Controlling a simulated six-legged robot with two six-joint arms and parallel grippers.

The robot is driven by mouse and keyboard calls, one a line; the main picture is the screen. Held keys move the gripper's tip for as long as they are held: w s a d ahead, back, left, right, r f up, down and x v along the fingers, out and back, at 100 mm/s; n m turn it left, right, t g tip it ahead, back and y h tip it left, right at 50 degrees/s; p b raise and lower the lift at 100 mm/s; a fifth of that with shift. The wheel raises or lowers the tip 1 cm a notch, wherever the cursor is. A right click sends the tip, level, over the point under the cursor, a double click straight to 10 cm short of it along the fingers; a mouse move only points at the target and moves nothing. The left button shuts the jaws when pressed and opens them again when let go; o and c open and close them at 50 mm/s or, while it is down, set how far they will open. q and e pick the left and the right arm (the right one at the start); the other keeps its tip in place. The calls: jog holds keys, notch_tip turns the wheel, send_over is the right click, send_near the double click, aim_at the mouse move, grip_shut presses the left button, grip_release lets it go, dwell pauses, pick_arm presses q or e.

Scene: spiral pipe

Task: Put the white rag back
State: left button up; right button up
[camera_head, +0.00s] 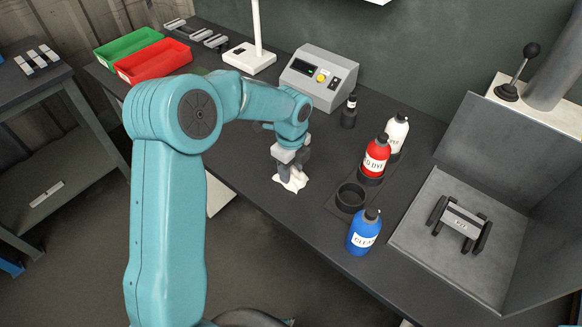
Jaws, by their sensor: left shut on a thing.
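The white rag (291,180) is a small crumpled cloth at the front edge of the dark workbench (240,165). My left gripper (288,170) points down over it and is shut on its upper part. The rag's lower folds spread out below the fingers and seem to touch the bench top. My left arm comes in from the left and hides part of the bench behind it. My right gripper is not in view.
A holder (348,198) with an empty ring stands right of the rag, near blue (362,236), red (375,158) and white (397,132) bottles. A small dark bottle (349,112) and grey control box (318,78) stand behind. Red (155,61) and green (127,46) trays lie back left.

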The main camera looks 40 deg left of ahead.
pick_arm(q)
jog(key=shift+s+f, duration=0.1)
jog(key=o, duration=0.9)
jog(key=shift+o, duration=0.2)
jog(key=shift+r, duration=0.3)
notch_tip(320, 180, up, 12)
